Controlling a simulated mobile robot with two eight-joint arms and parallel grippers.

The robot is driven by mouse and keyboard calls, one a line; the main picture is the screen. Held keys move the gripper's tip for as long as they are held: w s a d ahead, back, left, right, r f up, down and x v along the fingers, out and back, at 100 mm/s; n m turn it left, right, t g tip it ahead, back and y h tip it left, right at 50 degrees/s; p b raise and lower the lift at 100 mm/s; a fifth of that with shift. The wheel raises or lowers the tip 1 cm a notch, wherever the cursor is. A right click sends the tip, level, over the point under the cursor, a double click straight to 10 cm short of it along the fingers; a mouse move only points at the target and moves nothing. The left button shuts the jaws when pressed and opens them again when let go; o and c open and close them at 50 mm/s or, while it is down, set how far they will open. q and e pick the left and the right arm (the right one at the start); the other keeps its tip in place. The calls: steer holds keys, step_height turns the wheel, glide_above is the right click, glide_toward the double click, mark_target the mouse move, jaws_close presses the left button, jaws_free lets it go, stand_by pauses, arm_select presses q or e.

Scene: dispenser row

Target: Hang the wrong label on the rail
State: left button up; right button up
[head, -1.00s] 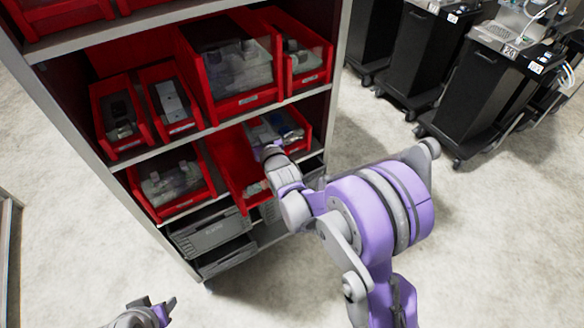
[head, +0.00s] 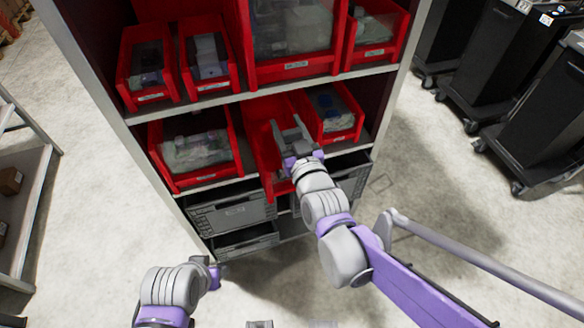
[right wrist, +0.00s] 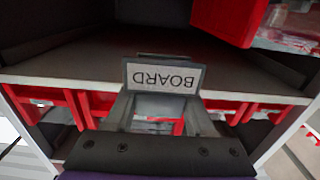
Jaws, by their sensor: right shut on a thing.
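My right gripper (head: 288,130) is shut on a label (right wrist: 164,76), a small pale plate in a dark frame. The label reads "BOARD", upside down in the right wrist view. In the head view the right gripper is in front of the lower row of red bins, at the red bin (head: 262,135) with a low front; I cannot make out the label there. My left gripper (head: 213,272) is low in the head view, away from the shelf; its fingers are too small to judge. I cannot clearly tell a rail from the pale shelf edges (head: 245,96).
The rack holds several red bins, such as the left one in the lower row (head: 190,178) and the one beside my gripper (head: 338,136). Grey crates (head: 232,214) are below. Black carts (head: 545,120) stand at the right. A second shelf (head: 30,205) is at the left. The floor between is clear.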

step_height(320, 180, down, 10)
steer(key=b, duration=0.3)
steer(key=shift+r, duration=0.2)
steer(key=shift+f, duration=0.1)
steer(key=shift+f, duration=0.2)
steer(key=o, duration=1.3)
steer(key=shift+r, duration=0.1)
steer(key=shift+d, duration=0.1)
steer(key=v, duration=1)
steer(key=shift+s+d, duration=0.15)
steer(key=shift+s, duration=0.25)
